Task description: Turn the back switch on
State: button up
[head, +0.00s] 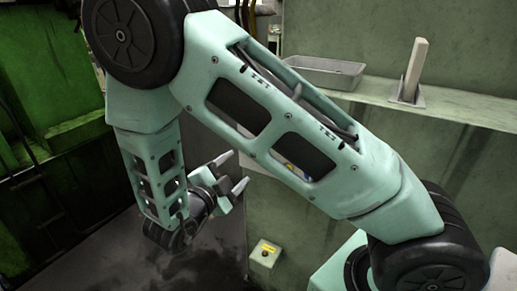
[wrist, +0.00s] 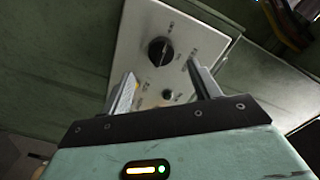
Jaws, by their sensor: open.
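In the wrist view, a pale panel (wrist: 190,38) carries a black round rotary switch (wrist: 160,50) with small markings that I cannot read. A smaller dark knob or button (wrist: 168,95) sits below it. I cannot tell from the picture which of these is the back switch or how it is set. My gripper (wrist: 160,68) is open and empty. Its two fingers point toward the panel, with the black switch just beyond and between the tips. No contact shows. In the head view my gripper (head: 239,169) is beside the green machine wall, and the panel is not clearly visible.
A small box with a yellow label (head: 268,250) is on the machine's lower front. A grey metal tray (head: 322,73) and a pale upright lever (head: 415,70) are on the ledge (head: 465,105). A bright green structure (head: 45,75) stands at left. Dark floor lies below my arm.

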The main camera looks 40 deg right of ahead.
jog(key=w+d+n+p, duration=0.2)
jog(key=d+n+p, duration=0.6)
jog(key=n+p, duration=0.1)
jog(key=shift+w+n, duration=0.3)
jog(key=shift+n, duration=0.6)
